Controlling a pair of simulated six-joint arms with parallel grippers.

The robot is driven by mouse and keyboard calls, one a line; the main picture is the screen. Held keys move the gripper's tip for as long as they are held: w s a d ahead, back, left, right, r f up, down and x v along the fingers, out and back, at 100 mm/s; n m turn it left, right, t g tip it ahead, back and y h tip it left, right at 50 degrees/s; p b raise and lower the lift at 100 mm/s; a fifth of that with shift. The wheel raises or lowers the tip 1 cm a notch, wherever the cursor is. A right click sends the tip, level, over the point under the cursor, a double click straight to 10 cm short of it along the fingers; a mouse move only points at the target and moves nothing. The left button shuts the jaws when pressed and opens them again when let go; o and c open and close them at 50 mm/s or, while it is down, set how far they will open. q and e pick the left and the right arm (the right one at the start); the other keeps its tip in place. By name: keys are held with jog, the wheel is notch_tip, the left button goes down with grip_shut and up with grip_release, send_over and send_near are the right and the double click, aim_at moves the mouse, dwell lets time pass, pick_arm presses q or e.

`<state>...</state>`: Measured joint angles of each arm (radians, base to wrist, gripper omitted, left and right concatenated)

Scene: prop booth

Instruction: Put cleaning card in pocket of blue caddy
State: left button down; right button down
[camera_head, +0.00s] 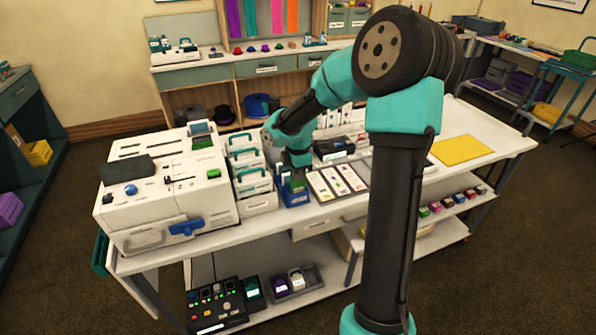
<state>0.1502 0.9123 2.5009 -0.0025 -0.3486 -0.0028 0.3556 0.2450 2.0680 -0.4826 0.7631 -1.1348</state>
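A small blue caddy (297,201) stands near the front edge of the white table, between the white card boxes and a tray of printed cards. My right arm reaches over the table, and my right gripper (297,174) points down at the caddy. Its fingers are at or just over the caddy's top. The fingertips are too small and too covered to tell whether they are open or shut. I cannot make out a cleaning card; one may be hidden by the gripper or inside the caddy. My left gripper is not in view.
A large white machine (165,195) fills the table's left end. White boxes with teal handles (255,185) stand left of the caddy. A tray of printed cards (337,182) lies to its right. A yellow mat (462,150) lies at the far right. My arm hides part of the table.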

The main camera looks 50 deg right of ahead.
jog(key=shift+f, duration=1.2)
jog(key=c, duration=1.2)
grip_release()
jog(key=shift+r, duration=0.1)
notch_tip(320, 180, up, 17)
jog(key=shift+r, duration=0.15)
